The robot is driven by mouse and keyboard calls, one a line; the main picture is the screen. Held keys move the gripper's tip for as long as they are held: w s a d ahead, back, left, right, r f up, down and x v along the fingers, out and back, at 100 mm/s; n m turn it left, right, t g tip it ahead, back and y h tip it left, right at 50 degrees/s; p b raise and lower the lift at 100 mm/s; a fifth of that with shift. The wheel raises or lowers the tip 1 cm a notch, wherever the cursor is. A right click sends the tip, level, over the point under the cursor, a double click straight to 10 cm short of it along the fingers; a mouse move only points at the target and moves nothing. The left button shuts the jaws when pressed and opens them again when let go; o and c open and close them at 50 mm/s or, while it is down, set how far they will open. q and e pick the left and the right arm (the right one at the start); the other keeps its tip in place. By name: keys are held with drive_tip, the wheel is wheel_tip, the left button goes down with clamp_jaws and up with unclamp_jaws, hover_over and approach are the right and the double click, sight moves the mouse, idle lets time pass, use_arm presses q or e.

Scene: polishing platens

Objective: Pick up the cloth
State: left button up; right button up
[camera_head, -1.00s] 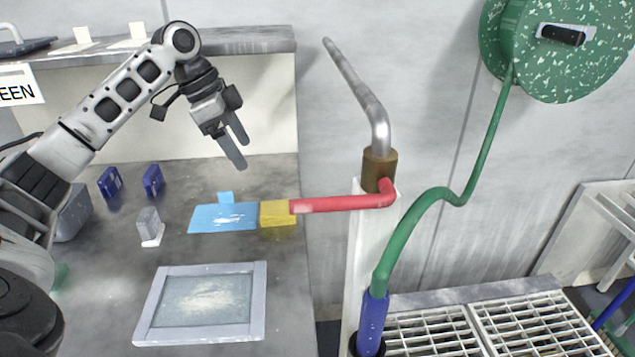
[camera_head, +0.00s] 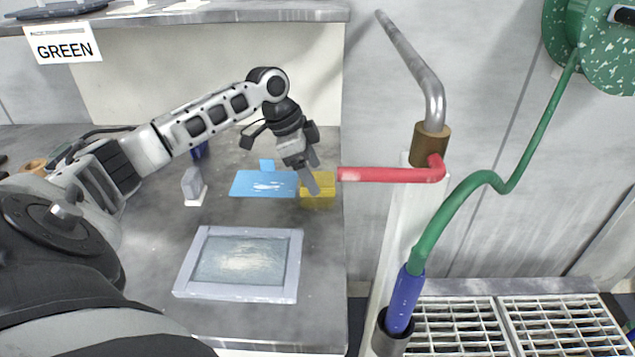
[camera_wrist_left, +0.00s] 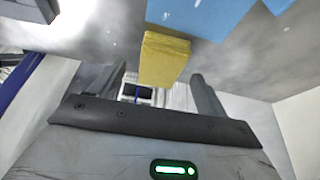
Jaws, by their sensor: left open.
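The yellow folded piece, which looks like the cloth (camera_head: 324,189), lies at the right edge of the grey bench, against the blue sheet (camera_head: 262,184). It also shows in the left wrist view (camera_wrist_left: 164,58), just beyond the fingers. My left gripper (camera_head: 312,176) is open and empty, pointing down. In the head view its fingers overlap the left part of the cloth; the wrist view shows a gap, and I see no contact. In that view the fingers (camera_wrist_left: 163,88) stand either side of the cloth's line. My right gripper is not in view.
A red pipe end (camera_head: 390,174) reaches close to the cloth's right side. A framed plate (camera_head: 290,265) lies nearer on the bench. A green hose (camera_head: 440,215) and floor grating are right, past the bench edge.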

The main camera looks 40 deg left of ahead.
use_arm(q)
drive_tip(key=shift+x, duration=0.95)
drive_tip(key=shift+c, duration=0.2)
drive_tip(key=c, duration=1)
drive_tip(key=shift+r, duration=0.15)
